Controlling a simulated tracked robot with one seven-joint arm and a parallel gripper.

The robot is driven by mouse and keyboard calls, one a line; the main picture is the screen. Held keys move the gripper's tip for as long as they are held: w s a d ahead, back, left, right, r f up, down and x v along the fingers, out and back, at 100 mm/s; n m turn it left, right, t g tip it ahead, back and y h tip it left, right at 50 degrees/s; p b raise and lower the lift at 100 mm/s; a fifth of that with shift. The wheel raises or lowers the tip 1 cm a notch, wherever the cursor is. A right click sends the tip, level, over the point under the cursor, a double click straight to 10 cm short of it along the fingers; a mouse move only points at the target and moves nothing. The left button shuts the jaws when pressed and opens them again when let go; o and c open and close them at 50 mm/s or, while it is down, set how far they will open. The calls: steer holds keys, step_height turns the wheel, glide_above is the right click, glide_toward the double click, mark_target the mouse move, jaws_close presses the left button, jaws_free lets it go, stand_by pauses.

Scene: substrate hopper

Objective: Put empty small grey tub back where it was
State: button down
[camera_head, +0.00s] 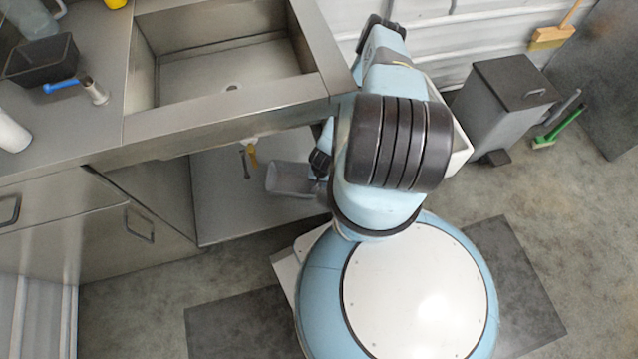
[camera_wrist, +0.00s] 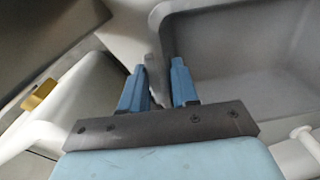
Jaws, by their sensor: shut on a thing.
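The small grey tub (camera_head: 290,179) is held in the opening under the sink, just left of my arm in the head view. In the wrist view the grey tub (camera_wrist: 240,55) fills the upper right; the part of its inside that shows looks empty. My gripper (camera_wrist: 158,72) has its two blue fingers shut on the tub's wall near a corner. In the head view my gripper (camera_head: 319,162) is small and partly hidden by my arm. I cannot tell whether the tub touches the surface below it.
The sink (camera_head: 230,75) and steel counter (camera_head: 60,130) are above the open cabinet space (camera_head: 225,205). Small yellow and dark items (camera_head: 249,158) are under the sink's front edge. A black tray (camera_head: 42,60) stands on the counter. A grey bin (camera_head: 503,95) stands at the right.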

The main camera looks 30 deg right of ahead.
steer(key=c, duration=0.8)
jaws_free()
steer(key=shift+c, duration=0.2)
step_height(320, 180, up, 12)
steer(key=shift+s+d, duration=0.2)
steer(key=shift+d, duration=0.05)
